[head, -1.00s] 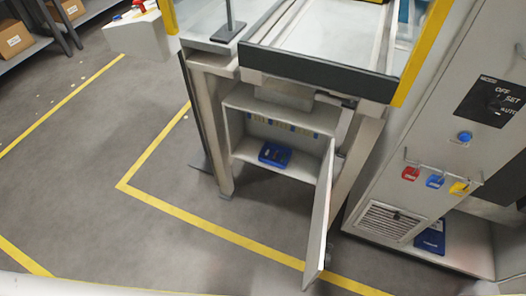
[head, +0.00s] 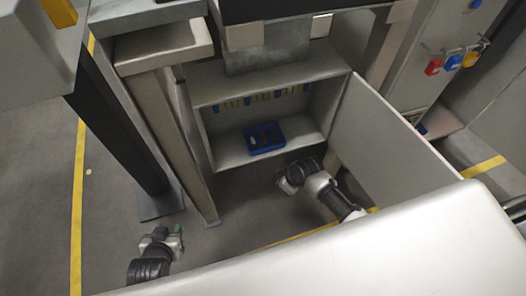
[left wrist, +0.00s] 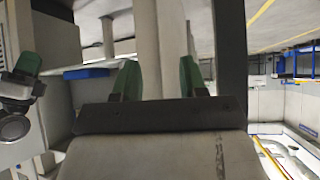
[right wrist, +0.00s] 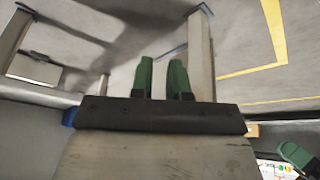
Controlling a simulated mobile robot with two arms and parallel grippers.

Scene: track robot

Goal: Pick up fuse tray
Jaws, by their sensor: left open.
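The fuse tray (head: 264,138), a small blue tray with dark and reddish contents, sits on the shelf inside the open cabinet in the head view. My left gripper (head: 166,238) is low, to the left of and nearer than the tray, by the cabinet's left leg. Its green fingers (left wrist: 160,78) stand apart and empty in the left wrist view. My right gripper (head: 287,182) is just in front of the cabinet opening, below and right of the tray, not touching it. Its fingers (right wrist: 162,78) show a narrow gap with nothing between them.
The cabinet door (head: 395,140) stands open on the right, beside my right arm. A cabinet leg (head: 185,150) stands between my left gripper and the opening. Red, blue and yellow tags (head: 452,62) hang at the upper right. Grey floor (head: 115,205) is free at left.

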